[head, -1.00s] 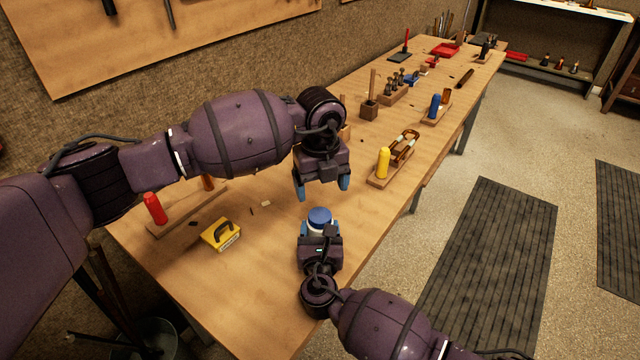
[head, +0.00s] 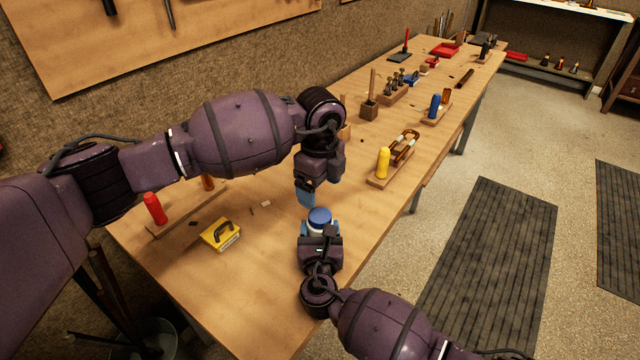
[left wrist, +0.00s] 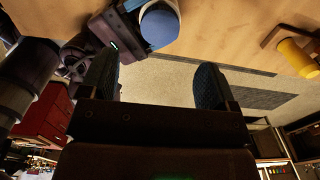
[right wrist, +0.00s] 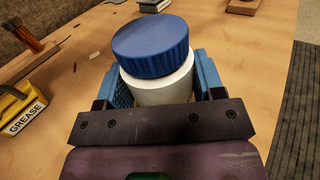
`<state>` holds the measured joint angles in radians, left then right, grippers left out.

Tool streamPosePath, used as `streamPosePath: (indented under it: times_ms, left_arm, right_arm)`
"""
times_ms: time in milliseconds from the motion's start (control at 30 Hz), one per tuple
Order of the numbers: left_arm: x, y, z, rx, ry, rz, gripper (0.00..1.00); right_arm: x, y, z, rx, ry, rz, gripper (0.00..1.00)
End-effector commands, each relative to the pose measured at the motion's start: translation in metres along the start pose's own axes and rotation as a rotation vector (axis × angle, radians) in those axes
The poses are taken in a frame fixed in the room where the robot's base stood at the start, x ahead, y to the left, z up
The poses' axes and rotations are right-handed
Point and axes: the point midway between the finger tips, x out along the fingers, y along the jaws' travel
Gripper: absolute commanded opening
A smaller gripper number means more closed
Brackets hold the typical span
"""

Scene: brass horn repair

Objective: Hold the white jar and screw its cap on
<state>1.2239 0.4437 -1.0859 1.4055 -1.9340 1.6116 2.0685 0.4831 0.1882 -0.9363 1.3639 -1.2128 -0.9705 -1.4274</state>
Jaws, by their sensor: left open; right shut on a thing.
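The white jar (right wrist: 158,88) stands upright near the bench's front edge, with its ribbed blue cap (right wrist: 151,45) resting on top. I cannot tell how far the cap is threaded. In the head view the cap (head: 320,216) hides most of the jar. My right gripper (head: 320,228) is shut on the jar, one blue finger on each side. My left gripper (head: 306,202) is open and empty, just above and to the left of the cap, not touching it. In the left wrist view the cap (left wrist: 160,25) lies beyond the fingers (left wrist: 158,88).
A yellow grease box (head: 221,235) sits left of the jar. A red-handled tool (head: 155,208) stands on a wooden block at the left. A yellow bottle-shaped item (head: 383,163) stands on a wooden tray behind to the right. Bench (head: 265,270) between is mostly clear.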

Motion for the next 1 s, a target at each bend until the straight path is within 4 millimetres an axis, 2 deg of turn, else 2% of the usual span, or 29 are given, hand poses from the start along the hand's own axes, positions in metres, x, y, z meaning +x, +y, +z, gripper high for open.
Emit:
streamPosePath:
  times_ms: [167,600,800,1000]
  left_arm:
    - [0.013,0.000,0.000,-0.001,0.001,0.002,0.83]
    - [0.069,0.000,0.000,-0.001,0.001,0.002,0.83]
    - [0.079,0.000,0.000,0.000,0.001,0.001,0.83]
    - [0.080,0.000,0.000,0.000,0.000,0.001,0.83]
  right_arm:
    - [0.000,0.000,0.000,0.000,0.000,0.000,0.00]
    - [0.000,0.000,0.000,0.000,0.000,0.000,0.00]
    - [0.000,0.000,0.000,0.000,0.000,0.000,0.00]
    - [0.000,0.000,0.000,0.000,0.000,0.000,0.00]
